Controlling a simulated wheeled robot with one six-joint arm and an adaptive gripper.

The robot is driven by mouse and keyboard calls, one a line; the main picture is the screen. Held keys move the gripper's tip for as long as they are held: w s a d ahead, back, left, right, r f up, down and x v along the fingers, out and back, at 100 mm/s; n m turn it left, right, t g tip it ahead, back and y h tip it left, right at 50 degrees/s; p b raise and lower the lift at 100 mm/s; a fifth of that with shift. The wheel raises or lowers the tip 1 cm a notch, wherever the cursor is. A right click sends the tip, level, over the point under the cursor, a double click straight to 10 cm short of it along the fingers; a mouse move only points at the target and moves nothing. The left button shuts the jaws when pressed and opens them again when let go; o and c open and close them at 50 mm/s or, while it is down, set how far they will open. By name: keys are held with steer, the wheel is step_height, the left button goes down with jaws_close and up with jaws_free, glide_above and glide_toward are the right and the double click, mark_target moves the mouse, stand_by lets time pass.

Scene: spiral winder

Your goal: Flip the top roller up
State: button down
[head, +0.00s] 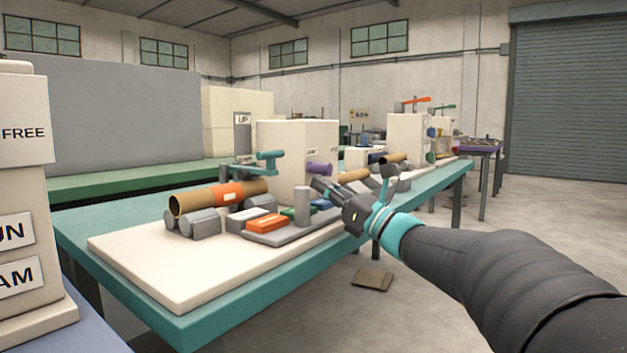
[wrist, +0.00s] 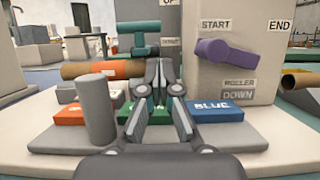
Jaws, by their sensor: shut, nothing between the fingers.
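A teal arm with a crosswise cylinder (head: 265,158), which looks like the top roller, sits above the brown cardboard tube (head: 190,202) beside the cream machine box (head: 300,140). My gripper (head: 320,187) is shut and empty at the front of the machine. In the wrist view the fingers (wrist: 159,65) lie just below and right of the teal arm and hide part of the machine behind; I cannot tell any contact.
A purple lever (wrist: 226,52) is at the right, between START and ROLLER DOWN labels. A grey post (wrist: 98,110) stands left of my gripper, with orange (wrist: 78,115), green (wrist: 150,112) and blue (wrist: 215,110) blocks on the grey tray. Two grey rollers (head: 203,222) support the tube.

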steer(key=x, duration=0.8)
steer(key=shift+w+a+r, duration=0.1)
steer(key=shift+w+a, duration=0.05)
steer(key=shift+a, duration=0.1)
steer(key=shift+r, duration=0.1)
steer(key=shift+r+p, duration=0.5)
steer(key=shift+p, duration=0.45)
